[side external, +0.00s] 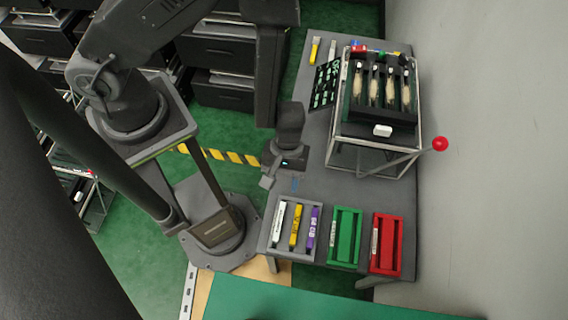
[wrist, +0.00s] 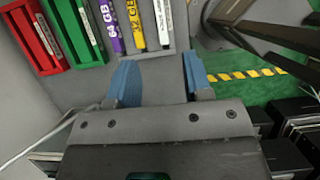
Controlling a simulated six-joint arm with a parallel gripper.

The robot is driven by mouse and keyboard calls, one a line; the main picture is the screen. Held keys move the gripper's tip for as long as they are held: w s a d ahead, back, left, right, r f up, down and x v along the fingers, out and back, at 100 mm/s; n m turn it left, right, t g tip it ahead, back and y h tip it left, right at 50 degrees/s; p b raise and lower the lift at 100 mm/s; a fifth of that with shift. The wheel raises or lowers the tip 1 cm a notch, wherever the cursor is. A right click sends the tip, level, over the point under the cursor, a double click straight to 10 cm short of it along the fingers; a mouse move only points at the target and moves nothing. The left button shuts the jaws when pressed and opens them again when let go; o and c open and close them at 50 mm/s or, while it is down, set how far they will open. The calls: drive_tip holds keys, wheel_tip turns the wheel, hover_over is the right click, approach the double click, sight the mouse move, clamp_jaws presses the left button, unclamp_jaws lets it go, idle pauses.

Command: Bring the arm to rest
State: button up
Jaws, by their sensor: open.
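My gripper (side external: 280,176) hangs above the grey bench (side external: 338,200), near its left edge, behind the grey tray in the side view. In the wrist view my gripper (wrist: 160,84) has its two blue fingers spread wide with nothing between them. The gripper is apart from the trays and the lever fixture. My arm reaches over from the upper left.
The lever fixture (side external: 340,160) stands right of my gripper, its red-knobbed lever (side external: 440,144) sticking out right. At the bench front are a grey tray (side external: 268,222) holding white, yellow and purple sticks, a green tray (side external: 345,236) and a red tray (side external: 386,243).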

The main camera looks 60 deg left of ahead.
drive_tip(key=shift+w, duration=0.1)
drive_tip(key=w+r+m+t+h, duration=0.1)
drive_tip(key=w+r+m+t, duration=0.15)
drive_tip(key=r, duration=0.85)
drive_tip(key=w+r+m+t+h, duration=0.1)
drive_tip(key=w+r+m+h, duration=0.2)
drive_tip(key=r, duration=0.8)
drive_tip(key=s+a+r+m+t+y, duration=0.1)
drive_tip(key=s+a+r+t+y, duration=0.1)
drive_tip(key=a+r, duration=0.5)
drive_tip(key=s+a+r+m+t+y, duration=0.2)
drive_tip(key=s+a+r+t+y, duration=0.1)
drive_tip(key=a+r, duration=0.5)
drive_tip(key=shift+s+a+y, duration=0.5)
drive_tip(key=shift+a+y, duration=0.5)
drive_tip(key=shift+y, duration=0.1)
drive_tip(key=shift+m, duration=0.25)
drive_tip(key=shift+c, duration=0.3)
